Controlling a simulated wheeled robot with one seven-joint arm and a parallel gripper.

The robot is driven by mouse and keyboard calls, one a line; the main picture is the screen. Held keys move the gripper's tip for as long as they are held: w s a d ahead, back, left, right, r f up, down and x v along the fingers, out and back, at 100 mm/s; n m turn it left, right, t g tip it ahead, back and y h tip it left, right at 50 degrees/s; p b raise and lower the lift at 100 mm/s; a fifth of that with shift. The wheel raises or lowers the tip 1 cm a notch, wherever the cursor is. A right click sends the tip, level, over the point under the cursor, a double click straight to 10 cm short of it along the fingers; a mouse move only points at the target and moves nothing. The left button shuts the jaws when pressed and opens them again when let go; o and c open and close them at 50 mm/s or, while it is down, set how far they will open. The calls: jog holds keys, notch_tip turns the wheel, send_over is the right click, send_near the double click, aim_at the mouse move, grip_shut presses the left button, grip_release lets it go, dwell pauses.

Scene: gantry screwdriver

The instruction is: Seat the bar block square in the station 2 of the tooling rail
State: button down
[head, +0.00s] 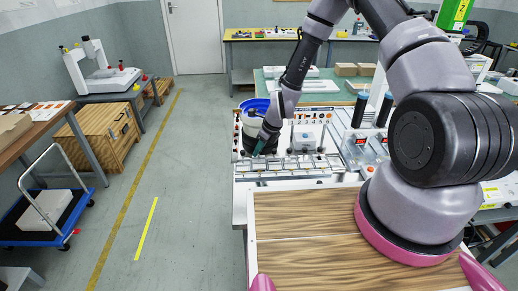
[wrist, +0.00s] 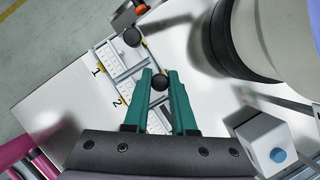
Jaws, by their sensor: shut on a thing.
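The tooling rail (head: 300,170) lies along the near side of the white bench top. In the wrist view its pale stations (wrist: 111,62) run diagonally, with the marks 1 and 2 beside them. My gripper (wrist: 159,74) has two green fingers shut around a black ball knob (wrist: 159,83), which I take to be the bar block's. The block's body is mostly hidden by the fingers, so I cannot tell whether it touches the rail or sits square. The knob is near the mark 2. In the head view my gripper (head: 259,148) is over the rail's left end.
Another black knob (wrist: 132,37) stands by station 1. A large round pale body (wrist: 253,35) and a grey block with a blue dot (wrist: 272,143) are to the right in the wrist view. A blue bin (head: 247,104) stands behind my gripper. Wooden boards (head: 300,215) lie in front.

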jog(key=shift+f, duration=0.3)
jog(key=c, duration=0.7)
grip_release()
jog(key=shift+o, duration=0.2)
jog(key=v, duration=1)
jog(key=shift+r, duration=0.35)
jog(key=shift+d+r, duration=0.1)
